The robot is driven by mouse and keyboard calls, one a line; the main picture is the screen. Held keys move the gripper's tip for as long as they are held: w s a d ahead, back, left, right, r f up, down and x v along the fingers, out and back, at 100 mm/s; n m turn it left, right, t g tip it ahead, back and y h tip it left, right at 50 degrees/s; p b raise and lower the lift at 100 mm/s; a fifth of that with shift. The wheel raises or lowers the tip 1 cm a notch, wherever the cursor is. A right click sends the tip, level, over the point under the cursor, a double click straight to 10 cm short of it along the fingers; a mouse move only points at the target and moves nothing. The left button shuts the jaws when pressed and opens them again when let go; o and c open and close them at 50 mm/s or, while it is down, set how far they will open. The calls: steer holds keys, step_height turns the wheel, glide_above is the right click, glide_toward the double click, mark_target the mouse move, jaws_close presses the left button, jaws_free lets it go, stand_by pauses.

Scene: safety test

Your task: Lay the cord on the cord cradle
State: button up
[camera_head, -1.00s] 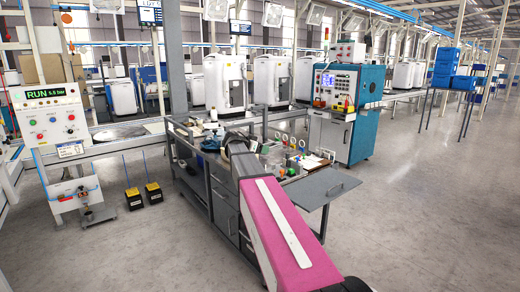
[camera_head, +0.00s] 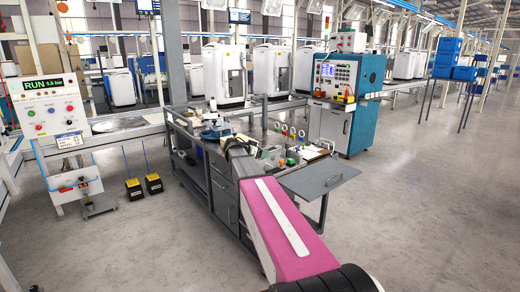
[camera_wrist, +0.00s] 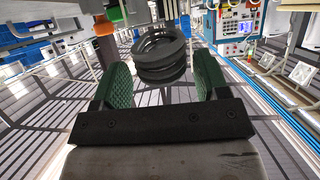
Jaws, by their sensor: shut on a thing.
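In the wrist view, my gripper (camera_wrist: 161,80) has its two green ridged pads on either side of a black coiled ring stack (camera_wrist: 159,52), which looks like the cord. The coil sits at the pads, and no end of it hangs loose in view. In the head view, the cord and my fingers are hidden behind my pink arm, which reaches over the workbench (camera_head: 226,213). I cannot pick out the cord cradle with certainty among the small things on the bench.
A grey side shelf (camera_head: 318,180) juts from the bench's right end. A teal control cabinet (camera_head: 347,98) is behind. The floor at right is clear.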

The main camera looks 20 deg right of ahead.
steer(key=shift+s+f, duration=0.15)
steer(key=shift+f, duration=2.8)
steer(key=o, duration=0.9)
steer(key=shift+o, duration=0.9)
steer(key=r+v, duration=0.1)
steer(key=v, duration=1)
steer(key=shift+h, duration=0.3)
steer(key=s+f+n+g+y, duration=0.2)
steer(key=s+f+n+y, duration=0.4)
steer(key=s+f, duration=0.75)
steer(key=s+a+f+n+g+y, duration=0.1)
steer(key=s+a+f+n+y, duration=0.2)
steer(key=s, duration=0.4)
steer(key=s+a+f+n+g+y, duration=0.1)
steer(key=s+a+f+n+y, duration=0.3)
steer(key=s+f, duration=0.3)
steer(key=shift+s+a+f+n+g, duration=0.3)
steer(key=shift+a+n, duration=0.1)
steer(key=shift+n, duration=0.1)
